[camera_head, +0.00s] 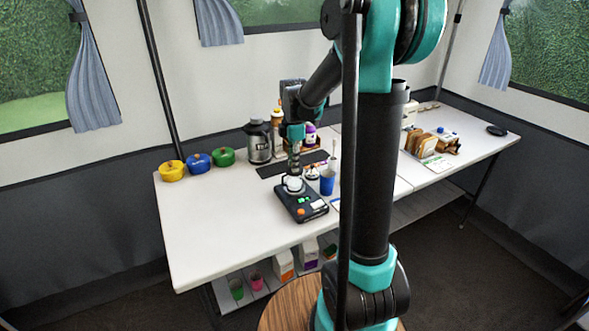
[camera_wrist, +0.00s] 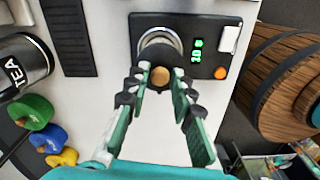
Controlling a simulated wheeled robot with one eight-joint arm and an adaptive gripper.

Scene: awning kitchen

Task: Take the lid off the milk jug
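The milk jug (camera_head: 293,185) is a small pale round vessel standing on a black scale (camera_head: 308,213) on the white table. In the wrist view its shiny round rim (camera_wrist: 160,35) shows on the scale (camera_wrist: 207,66), and a tan round lid knob (camera_wrist: 160,78) lies between my fingertips. My gripper (camera_wrist: 161,72) points down over the jug with its fingers apart on both sides of the knob; I see narrow gaps and no clear grip. In the head view my gripper (camera_head: 294,172) is just above the jug. The jug's lower body is mostly hidden.
A tea canister (camera_head: 258,142), bottles (camera_head: 277,121) and a dark mat (camera_head: 270,171) are behind. Green, blue and yellow pots (camera_head: 198,162) line the left. The table's front left is clear.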

